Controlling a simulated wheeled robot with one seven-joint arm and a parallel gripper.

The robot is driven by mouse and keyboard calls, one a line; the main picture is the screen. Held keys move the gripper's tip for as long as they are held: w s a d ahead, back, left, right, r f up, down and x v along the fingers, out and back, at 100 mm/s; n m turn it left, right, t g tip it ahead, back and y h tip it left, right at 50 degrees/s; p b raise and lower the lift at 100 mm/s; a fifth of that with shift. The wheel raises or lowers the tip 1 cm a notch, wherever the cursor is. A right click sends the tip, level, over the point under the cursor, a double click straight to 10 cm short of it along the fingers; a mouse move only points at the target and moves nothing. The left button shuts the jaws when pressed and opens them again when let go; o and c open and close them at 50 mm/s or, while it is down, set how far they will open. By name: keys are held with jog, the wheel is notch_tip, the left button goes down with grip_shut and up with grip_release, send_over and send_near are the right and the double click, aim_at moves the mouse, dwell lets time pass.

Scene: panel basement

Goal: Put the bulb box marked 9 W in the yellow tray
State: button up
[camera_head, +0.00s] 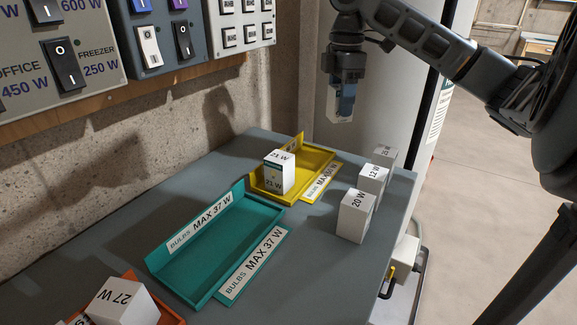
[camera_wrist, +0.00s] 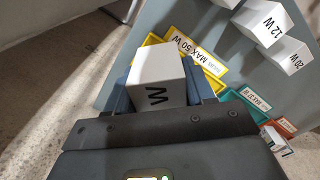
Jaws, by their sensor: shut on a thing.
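My gripper (camera_head: 343,90) is shut on a white bulb box (camera_head: 340,112) and holds it in the air beyond the yellow tray, a little to its right in the head view. In the wrist view the held box (camera_wrist: 157,72) shows a "W" on one face; its number is hidden. The yellow tray (camera_head: 318,160) stands at the far end of the grey table. A box marked 21 W (camera_head: 279,172) stands in its left part; its right part looks bare. The tray's label reads MAX 50 W in the wrist view (camera_wrist: 194,51).
Boxes marked 20 W (camera_head: 356,216) and 12 W (camera_head: 372,178), and another behind them (camera_head: 385,156), stand right of the tray. The empty teal tray (camera_head: 190,272) is nearer. An orange tray (camera_head: 168,312) with a 27 W box (camera_head: 122,303) is nearest. Switch panels (camera_head: 160,40) line the wall.

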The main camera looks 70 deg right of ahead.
jog(key=w+a+f, duration=0.4)
jog(key=w+a, duration=0.1)
jog(key=w+a+f, duration=0.2)
jog(key=shift+w+a+f, duration=0.2)
jog(key=shift+a+f, duration=0.05)
jog(key=shift+a, duration=0.1)
jog(key=shift+f, duration=2)
jog(key=shift+f, duration=0.2)
jog(key=o, duration=1)
jog(key=shift+r, duration=0.1)
notch_tip(320, 180, up, 12)
jog(key=shift+r+p, duration=0.15)
jog(key=shift+p, duration=0.4)
